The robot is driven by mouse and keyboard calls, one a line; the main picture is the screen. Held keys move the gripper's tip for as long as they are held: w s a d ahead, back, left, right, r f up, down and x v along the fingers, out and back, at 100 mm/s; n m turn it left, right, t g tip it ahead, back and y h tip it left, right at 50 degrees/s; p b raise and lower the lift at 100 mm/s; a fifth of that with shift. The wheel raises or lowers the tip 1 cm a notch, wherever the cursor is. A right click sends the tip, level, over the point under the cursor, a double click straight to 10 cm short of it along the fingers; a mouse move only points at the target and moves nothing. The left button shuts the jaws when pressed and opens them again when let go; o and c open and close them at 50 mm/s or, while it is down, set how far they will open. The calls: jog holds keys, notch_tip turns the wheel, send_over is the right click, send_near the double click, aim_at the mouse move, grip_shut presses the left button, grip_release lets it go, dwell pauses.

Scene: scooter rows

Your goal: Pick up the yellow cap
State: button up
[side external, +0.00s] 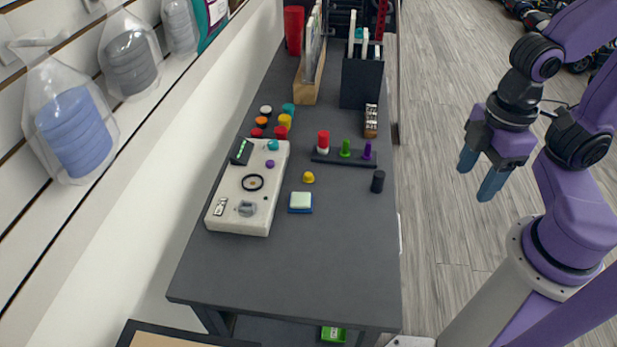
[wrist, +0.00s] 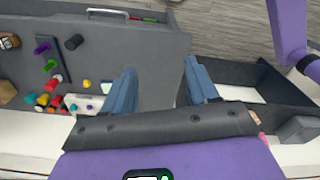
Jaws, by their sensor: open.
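The yellow cap (side external: 308,177) is a small dome on the dark grey table, just right of the white board and behind the blue and pale green block. In the wrist view the yellow cap (wrist: 87,83) is a small spot left of my fingers. My gripper (side external: 478,174) is open and empty, out beyond the table's right edge and well away from the cap. In the wrist view my gripper (wrist: 160,75) shows two blue fingers spread apart.
A white board (side external: 238,212) with small parts lies left of the cap. The blue and pale green block (side external: 300,202) is in front. A black peg rack (side external: 343,158) and a black cylinder (side external: 378,181) stand behind and right. The table's front (side external: 290,275) is clear.

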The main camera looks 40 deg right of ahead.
jog(key=w+a+n, duration=0.2)
jog(key=w+a, duration=0.4)
jog(key=w, duration=0.5)
jog(key=n+h, duration=0.2)
jog(key=n, duration=0.4)
send_over(309, 174)
jog(key=f, duration=2.6)
jog(key=shift+a+f, duration=0.15)
jog(key=shift+a, duration=0.15)
jog(key=shift+d+f, duration=0.15)
jog(key=shift+f, duration=2.55)
jog(key=shift+c, duration=0.3)
grip_shut()
